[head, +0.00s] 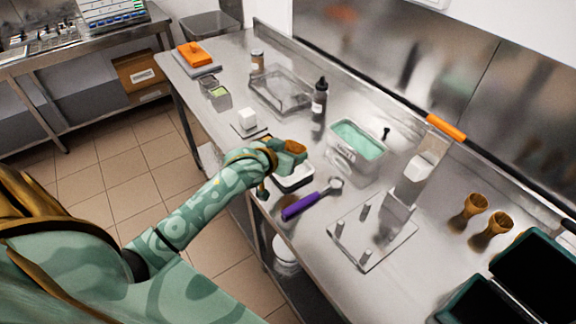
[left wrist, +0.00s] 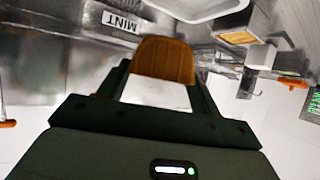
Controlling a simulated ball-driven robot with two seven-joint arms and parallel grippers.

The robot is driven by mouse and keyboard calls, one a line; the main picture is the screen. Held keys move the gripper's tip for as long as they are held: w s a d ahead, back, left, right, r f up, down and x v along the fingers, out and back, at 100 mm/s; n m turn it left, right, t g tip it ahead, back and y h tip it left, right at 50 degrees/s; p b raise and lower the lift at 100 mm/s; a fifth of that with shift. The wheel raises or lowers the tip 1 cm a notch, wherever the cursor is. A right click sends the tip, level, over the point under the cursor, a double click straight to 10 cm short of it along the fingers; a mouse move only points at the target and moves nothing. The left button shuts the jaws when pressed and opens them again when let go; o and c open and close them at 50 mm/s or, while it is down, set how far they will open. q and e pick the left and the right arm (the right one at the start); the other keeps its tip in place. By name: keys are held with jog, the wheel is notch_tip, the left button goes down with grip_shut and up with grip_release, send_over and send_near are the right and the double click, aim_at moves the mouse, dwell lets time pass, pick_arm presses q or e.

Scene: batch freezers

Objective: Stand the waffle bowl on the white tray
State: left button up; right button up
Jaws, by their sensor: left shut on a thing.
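The waffle bowl (head: 295,146) is brown and sits between the fingers of my left gripper (head: 285,152), which is shut on it above the steel table. In the left wrist view the ribbed bowl (left wrist: 164,60) shows beyond the dark jaws (left wrist: 155,95). The white tray (head: 295,180) lies on the table just below and beside the gripper, partly hidden by it. The bowl is apart from the table; its exact height over the tray is hard to tell. My right gripper is not in view.
A purple-handled scoop (head: 302,204) lies right in front of the tray. A tub of mint ice cream (head: 357,140) and a dark bottle (head: 320,100) stand behind. A metal stand (head: 370,232) and waffle cones (head: 474,206) are to the right.

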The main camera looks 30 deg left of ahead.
pick_arm(q)
jog(key=w+f, duration=0.1)
jog(key=w+a+f+b, duration=0.1)
jog(key=f, duration=0.1)
jog(key=w+a+f+b, duration=0.1)
jog(key=f, duration=0.1)
jog(key=shift+w+a+f, duration=0.1)
jog(key=shift+w+f, duration=0.05)
jog(key=shift+f, duration=0.1)
notch_tip(320, 180, down, 3)
jog(key=shift+f+b, duration=0.15)
jog(key=shift+b, duration=0.3)
jog(key=o, duration=1)
jog(key=shift+r, duration=0.25)
jog(key=p+v, duration=0.3)
jog(key=v, duration=0.9)
jog(key=shift+p, duration=0.3)
